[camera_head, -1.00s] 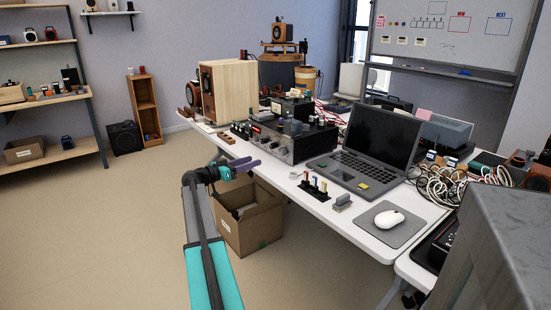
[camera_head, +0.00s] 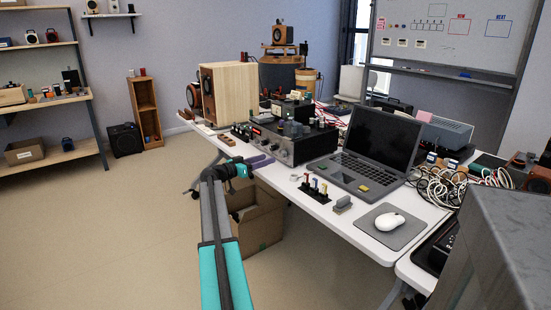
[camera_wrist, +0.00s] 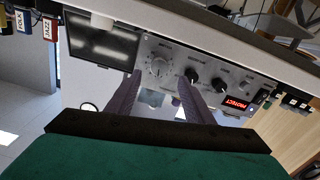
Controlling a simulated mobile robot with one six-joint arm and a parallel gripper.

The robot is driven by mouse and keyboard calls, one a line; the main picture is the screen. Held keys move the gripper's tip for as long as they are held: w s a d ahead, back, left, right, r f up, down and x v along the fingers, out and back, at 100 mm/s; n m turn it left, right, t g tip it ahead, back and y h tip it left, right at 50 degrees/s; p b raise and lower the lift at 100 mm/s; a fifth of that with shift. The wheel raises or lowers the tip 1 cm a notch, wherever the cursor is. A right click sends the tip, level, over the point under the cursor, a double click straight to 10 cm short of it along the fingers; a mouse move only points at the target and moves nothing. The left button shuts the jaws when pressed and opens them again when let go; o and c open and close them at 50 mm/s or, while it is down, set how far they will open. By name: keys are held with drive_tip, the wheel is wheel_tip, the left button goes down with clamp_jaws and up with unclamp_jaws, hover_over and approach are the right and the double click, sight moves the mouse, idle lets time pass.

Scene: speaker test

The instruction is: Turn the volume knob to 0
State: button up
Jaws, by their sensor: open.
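The amplifier (camera_head: 290,148) stands near the table's front edge, with knobs on its silver front panel. In the wrist view this panel appears tilted, with a large silver dial (camera_wrist: 159,68), a black knob (camera_wrist: 191,75) and another black knob (camera_wrist: 218,84). The labels are too small to read, so I cannot tell for sure which is the volume knob. My gripper (camera_head: 262,161) is open just in front of the panel. In the wrist view its purple fingers (camera_wrist: 160,82) stand on either side of the silver dial's area, and I cannot tell if they touch it.
A red lit display (camera_wrist: 238,103) sits beside the knobs. A laptop (camera_head: 372,150) stands right of the amplifier, and a wooden speaker (camera_head: 228,92) behind left. A cardboard box (camera_head: 262,220) stands under the table edge.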

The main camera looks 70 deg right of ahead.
sight(280, 154)
drive_tip(key=shift+x, duration=3.35)
drive_tip(key=c, duration=1)
drive_tip(key=shift+a+f, duration=0.1)
drive_tip(key=shift+a, duration=0.1)
drive_tip(key=shift+c, duration=0.2)
drive_tip(key=shift+d, duration=0.2)
